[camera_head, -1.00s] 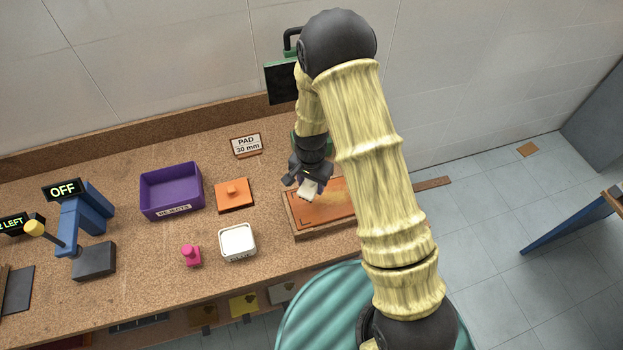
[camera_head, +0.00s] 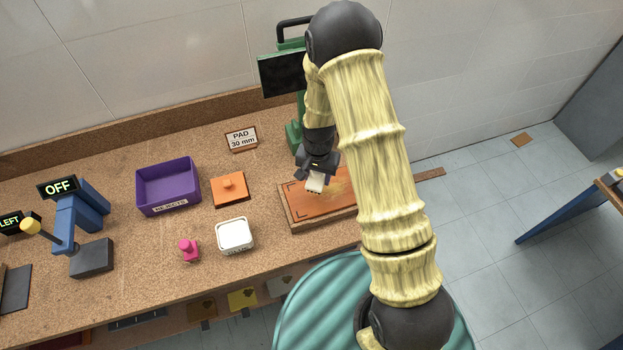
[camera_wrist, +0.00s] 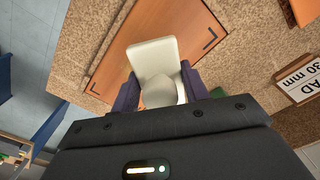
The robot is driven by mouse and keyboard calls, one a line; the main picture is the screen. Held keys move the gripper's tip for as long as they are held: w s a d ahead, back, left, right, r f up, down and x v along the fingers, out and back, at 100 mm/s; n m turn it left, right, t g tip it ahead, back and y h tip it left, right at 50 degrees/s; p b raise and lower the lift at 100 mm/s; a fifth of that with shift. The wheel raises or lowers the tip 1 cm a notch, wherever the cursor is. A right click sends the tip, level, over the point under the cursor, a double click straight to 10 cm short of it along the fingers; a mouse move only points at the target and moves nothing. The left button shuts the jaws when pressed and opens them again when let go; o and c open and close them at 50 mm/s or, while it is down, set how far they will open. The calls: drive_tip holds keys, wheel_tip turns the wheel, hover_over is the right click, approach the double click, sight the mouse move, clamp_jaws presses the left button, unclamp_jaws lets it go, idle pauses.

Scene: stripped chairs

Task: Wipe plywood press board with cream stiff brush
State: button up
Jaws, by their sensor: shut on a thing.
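The plywood press board (camera_head: 300,204) is an orange-brown panel with dark corner marks on the bench, partly hidden behind my arm. A pale yellowish dusty patch shows on it to the right of the brush. My gripper (camera_head: 316,177) is over the board, shut on the cream brush (camera_head: 314,185). In the wrist view the cream brush (camera_wrist: 157,65) sits between the two dark fingers of my gripper (camera_wrist: 160,92), with the board (camera_wrist: 190,25) beneath it. I cannot tell whether the brush touches the board.
A purple rejects bin (camera_head: 168,187), an orange block with a knob (camera_head: 230,188), a white tub (camera_head: 235,235) and a pink knobbed piece (camera_head: 189,250) stand to the left. A green press (camera_head: 293,135) stands behind the board. Bare bench lies between these.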

drive_tip(key=d+f+n, duration=0.1)
drive_tip(key=d, duration=0.2)
drive_tip(key=d+f+n, duration=0.2)
drive_tip(key=d+f+n+b, duration=0.1)
drive_tip(key=d, duration=0.2)
drive_tip(key=shift+w+d+f+n, duration=0.3)
drive_tip(key=shift+w+d+f, duration=0.05)
drive_tip(key=shift+w+f, duration=0.05)
